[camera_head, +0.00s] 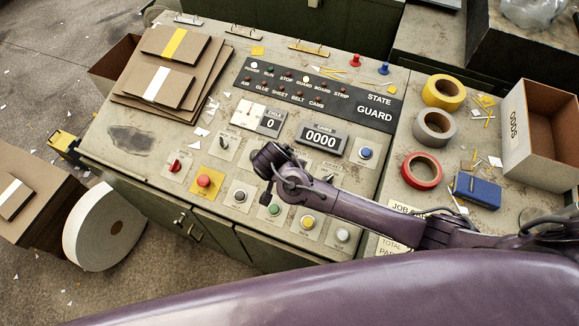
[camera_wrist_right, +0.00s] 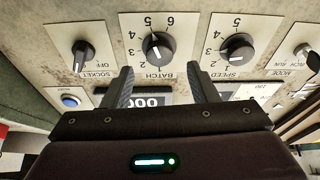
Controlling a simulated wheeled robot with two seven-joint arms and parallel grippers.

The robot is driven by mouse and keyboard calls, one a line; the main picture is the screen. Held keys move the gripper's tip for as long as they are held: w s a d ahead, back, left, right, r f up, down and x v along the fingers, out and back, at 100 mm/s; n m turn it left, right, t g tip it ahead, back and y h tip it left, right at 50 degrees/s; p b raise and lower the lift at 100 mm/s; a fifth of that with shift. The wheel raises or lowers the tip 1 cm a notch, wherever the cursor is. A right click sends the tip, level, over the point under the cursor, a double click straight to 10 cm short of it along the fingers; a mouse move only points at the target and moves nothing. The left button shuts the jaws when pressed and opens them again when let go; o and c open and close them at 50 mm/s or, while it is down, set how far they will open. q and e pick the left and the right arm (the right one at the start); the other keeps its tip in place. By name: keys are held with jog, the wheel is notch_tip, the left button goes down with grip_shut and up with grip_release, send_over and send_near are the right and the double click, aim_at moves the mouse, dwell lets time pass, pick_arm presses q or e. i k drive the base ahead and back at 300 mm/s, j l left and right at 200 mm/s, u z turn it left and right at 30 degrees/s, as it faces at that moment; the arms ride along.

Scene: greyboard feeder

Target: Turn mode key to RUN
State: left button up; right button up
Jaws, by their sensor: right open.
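The mode key (camera_wrist_right: 313,62) is a small metal key on a pale plate at the right edge of the right wrist view, partly cut off. Its plate reads MODE and RUN, upside down; I cannot tell the key's setting. In the head view a small dark switch that appears to be it (camera_head: 224,142) sits left of my right gripper (camera_head: 268,172). My right gripper is open and empty over the panel. In the right wrist view its fingertips (camera_wrist_right: 160,72) stand either side of the BATCH dial (camera_wrist_right: 157,47), apart from the key. My left gripper is not in view.
The SPEED dial (camera_wrist_right: 237,47) lies between the right gripper and the mode key. The SOCKET knob (camera_wrist_right: 83,54) is on the other side. A red button (camera_head: 204,181) on yellow and the counter display (camera_head: 321,138) are close by. Tape rolls (camera_head: 422,168) lie at right.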

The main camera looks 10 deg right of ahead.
aim_at(223, 144)
jog(key=k+j, duration=0.8)
jog(key=k, duration=0.05)
